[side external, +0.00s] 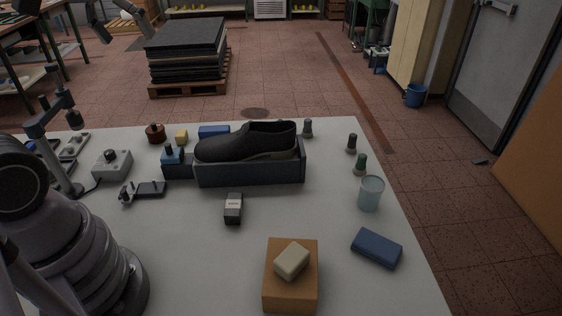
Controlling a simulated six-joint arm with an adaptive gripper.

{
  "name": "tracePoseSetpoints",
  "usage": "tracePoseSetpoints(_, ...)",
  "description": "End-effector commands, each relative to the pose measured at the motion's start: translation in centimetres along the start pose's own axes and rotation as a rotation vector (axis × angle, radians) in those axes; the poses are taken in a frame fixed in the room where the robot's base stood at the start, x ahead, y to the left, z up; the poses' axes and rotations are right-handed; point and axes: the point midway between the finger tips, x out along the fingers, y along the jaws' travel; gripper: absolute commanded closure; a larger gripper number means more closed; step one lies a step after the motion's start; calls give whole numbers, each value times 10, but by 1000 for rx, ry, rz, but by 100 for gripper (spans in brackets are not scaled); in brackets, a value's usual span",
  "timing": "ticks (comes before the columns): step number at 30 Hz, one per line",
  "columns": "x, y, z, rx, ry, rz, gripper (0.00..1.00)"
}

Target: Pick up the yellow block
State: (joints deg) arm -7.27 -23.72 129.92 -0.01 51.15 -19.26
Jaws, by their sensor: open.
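A small yellow block (182,136) sits on the white table near its back left. It stands between a round brown container and a blue block, behind the dark tray. My gripper (127,33) shows only in part at the top left edge of the side view. Its two fingers are apart with nothing between them. It appears high above the table and clear of the yellow block; its upper part is out of frame.
A black shoe (247,142) rests in a dark tray (250,174) near the yellow block. A blue block (214,131) and a brown container (155,133) flank it. A cream block (292,260) lies on an orange box (290,298). A translucent cup (370,193) stands at right.

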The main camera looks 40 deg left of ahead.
Motion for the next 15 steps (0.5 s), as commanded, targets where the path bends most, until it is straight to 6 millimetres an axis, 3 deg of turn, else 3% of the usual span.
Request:
tracePoseSetpoints(1, 12, -2, -26, -117, -26, -26, 17)
tracePoseSetpoints(6, 65, -21, -103, -530, -79, -106, 17)
tracePoseSetpoints(11, 136, -60, -161, -920, -114, -191, 17)
tracePoseSetpoints(15, 210, -111, -192, -1259, -133, -275, 17)
